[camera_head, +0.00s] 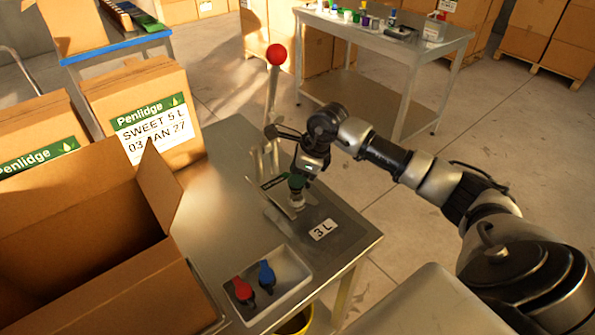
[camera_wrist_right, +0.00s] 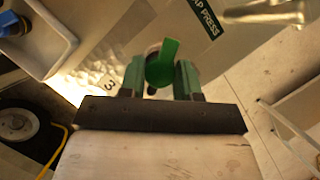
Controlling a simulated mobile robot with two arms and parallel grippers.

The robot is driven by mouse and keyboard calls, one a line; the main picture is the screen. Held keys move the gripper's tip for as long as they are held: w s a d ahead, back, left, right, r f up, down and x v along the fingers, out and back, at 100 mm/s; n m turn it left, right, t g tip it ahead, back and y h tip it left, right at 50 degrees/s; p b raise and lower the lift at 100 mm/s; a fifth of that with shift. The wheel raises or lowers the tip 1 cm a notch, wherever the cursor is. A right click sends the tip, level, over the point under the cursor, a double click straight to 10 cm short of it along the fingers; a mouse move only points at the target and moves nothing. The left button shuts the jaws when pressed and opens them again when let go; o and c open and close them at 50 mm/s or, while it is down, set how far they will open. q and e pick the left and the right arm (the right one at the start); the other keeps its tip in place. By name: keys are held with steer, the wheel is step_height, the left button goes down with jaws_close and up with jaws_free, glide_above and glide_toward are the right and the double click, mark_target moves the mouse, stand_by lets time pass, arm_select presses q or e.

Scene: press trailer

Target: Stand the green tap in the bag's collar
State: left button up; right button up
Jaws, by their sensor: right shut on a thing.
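My right gripper (camera_head: 296,180) is above the table at the tap press and points down. It is shut on the green tap (camera_wrist_right: 162,64), whose green handle shows between the fingers in the right wrist view. My gripper also shows there (camera_wrist_right: 160,80). A small pale collar-like piece (camera_head: 297,203) is directly below the fingers in the head view. I cannot tell whether the tap touches it or sits in it. The bag itself is hard to make out around the collar. My left gripper is not in view.
The press lever with a red ball (camera_head: 276,55) stands just behind my gripper. A white tray (camera_head: 305,272) with a red tap (camera_head: 243,289) and a blue tap (camera_head: 266,274) is at the front. A "3 L" label (camera_head: 322,229) lies beside the press. An open carton (camera_head: 80,235) fills the left.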

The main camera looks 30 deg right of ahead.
steer(key=shift+f+b, duration=0.95)
steer(key=shift+f, duration=0.3)
steer(key=shift+f, duration=0.2)
steer(key=o, duration=1)
steer(key=shift+r, duration=0.1)
steer(key=b+v, duration=0.2)
steer(key=v, duration=0.8)
steer(key=shift+s+d+r+b, duration=0.1)
steer(key=shift+s+r+b, duration=0.05)
steer(key=shift+r+b, duration=0.15)
steer(key=shift+f, duration=0.1)
